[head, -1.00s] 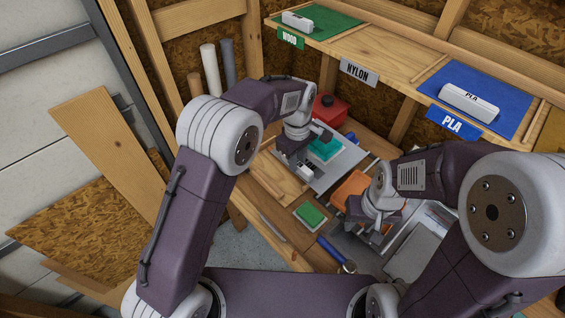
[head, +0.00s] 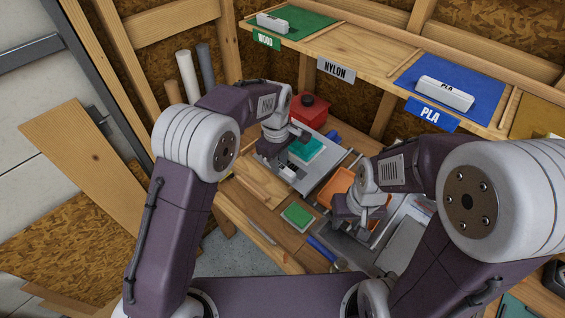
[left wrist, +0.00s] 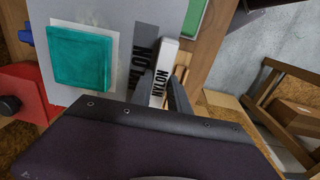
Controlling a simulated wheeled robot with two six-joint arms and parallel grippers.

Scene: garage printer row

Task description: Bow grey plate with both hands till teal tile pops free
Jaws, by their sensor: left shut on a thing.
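The grey plate (head: 311,178) lies flat on the bench, with the teal tile (head: 306,149) on it. Both also show in the left wrist view, the tile (left wrist: 80,58) on the plate (left wrist: 118,14). My left gripper (head: 287,166) is low over the near-left part of the plate, beside the tile. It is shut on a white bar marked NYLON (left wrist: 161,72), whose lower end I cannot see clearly. My right gripper (head: 357,222) is to the right of the plate, apart from it, near an orange bin; its fingertips are too unclear to tell their state.
A red container (head: 311,106) stands behind the plate. An orange bin (head: 336,187) and a green pad (head: 298,215) are at its right and front. The shelf behind holds a green mat, a bare NYLON spot and a blue mat (head: 408,80) with a white PLA bar.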

